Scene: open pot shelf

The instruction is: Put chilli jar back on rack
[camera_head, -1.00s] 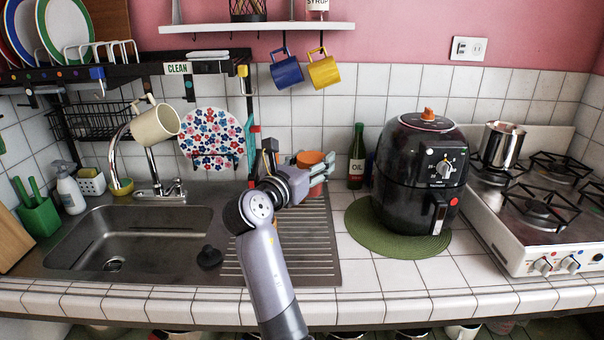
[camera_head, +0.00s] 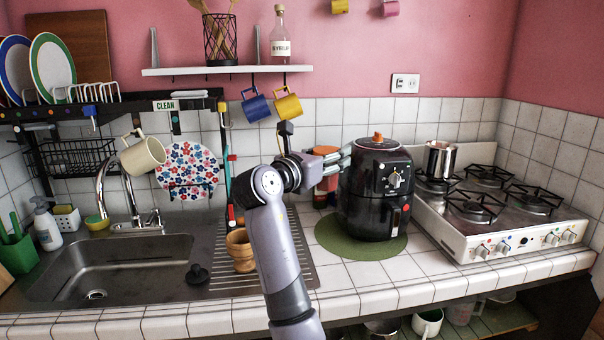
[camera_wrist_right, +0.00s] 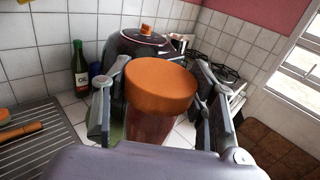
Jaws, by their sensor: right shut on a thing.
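The chilli jar, with a wide orange lid (camera_wrist_right: 160,86) and a reddish body (camera_wrist_right: 146,128), fills the middle of the right wrist view. My right gripper (camera_wrist_right: 160,100) is shut on it, one finger on each side. In the head view the jar (camera_head: 327,184) shows partly behind the fingers of my right gripper (camera_head: 338,160), left of the air fryer. It looks upright; its base is hard to make out. A black rack (camera_head: 110,107) with a CLEAN label hangs over the sink, and a white wall shelf (camera_head: 225,70) is above. My left gripper is not in view.
The black air fryer (camera_head: 376,200) stands close to the right of the jar on a green mat (camera_head: 340,244). An oil bottle (camera_wrist_right: 79,70) is behind. A wooden cup (camera_head: 240,248) stands on the drainboard. Blue and yellow mugs (camera_head: 288,106) hang under the shelf.

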